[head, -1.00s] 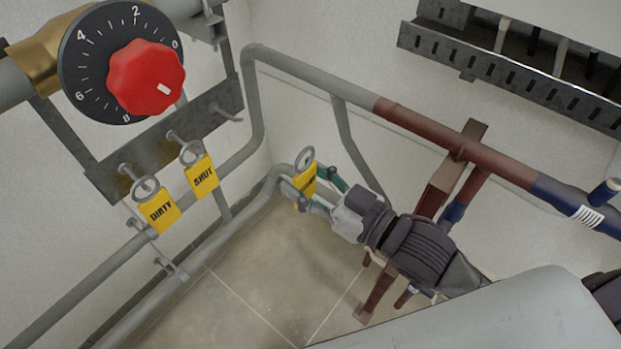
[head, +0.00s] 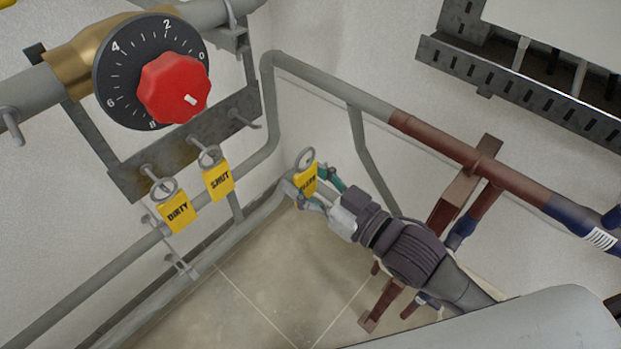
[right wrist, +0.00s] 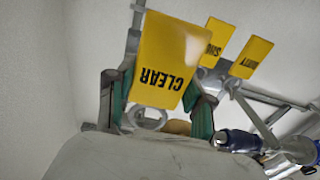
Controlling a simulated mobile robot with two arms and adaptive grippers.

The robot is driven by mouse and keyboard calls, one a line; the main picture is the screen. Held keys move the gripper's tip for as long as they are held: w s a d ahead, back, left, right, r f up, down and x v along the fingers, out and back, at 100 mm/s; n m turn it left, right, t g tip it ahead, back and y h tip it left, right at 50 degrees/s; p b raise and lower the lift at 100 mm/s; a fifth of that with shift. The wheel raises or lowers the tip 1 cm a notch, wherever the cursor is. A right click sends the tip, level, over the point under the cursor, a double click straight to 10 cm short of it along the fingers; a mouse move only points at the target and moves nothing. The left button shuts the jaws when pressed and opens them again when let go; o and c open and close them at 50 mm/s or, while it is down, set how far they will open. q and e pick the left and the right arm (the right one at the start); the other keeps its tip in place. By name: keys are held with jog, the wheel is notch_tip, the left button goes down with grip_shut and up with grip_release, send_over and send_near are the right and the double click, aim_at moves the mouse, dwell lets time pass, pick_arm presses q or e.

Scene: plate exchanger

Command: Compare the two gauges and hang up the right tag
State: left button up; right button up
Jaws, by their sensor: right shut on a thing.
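My right gripper (head: 318,190) is shut on the yellow CLEAR tag (head: 306,180), with its ring upward in the head view. In the right wrist view the tag (right wrist: 168,62) sits between the green fingers, its lettering upside down. A metal hook plate (head: 128,183) carries the yellow DIRTY tag (head: 178,212) on its left hook and the yellow SHUT tag (head: 218,179) on its middle hook. The right hook (head: 243,121) is bare. Above is a black dial (head: 118,75), numbered 0 to 8, with a red knob (head: 172,88). No second gauge is identifiable. My left gripper is out of view.
Grey pipes (head: 268,95) run below and right of the hook plate. A brown and blue pipe (head: 450,140) passes behind my right arm. A slotted metal tray (head: 520,95) is at upper right. Open space lies between the held tag and the hook plate.

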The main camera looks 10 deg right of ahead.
jog(key=shift+p+x, duration=1.1)
jog(key=shift+x, duration=5.15)
jog(key=shift+w+a, duration=0.2)
jog(key=p+v, duration=0.3)
jog(key=v, duration=0.5)
jog(key=shift+r, duration=0.2)
jog(key=shift+s, duration=0.1)
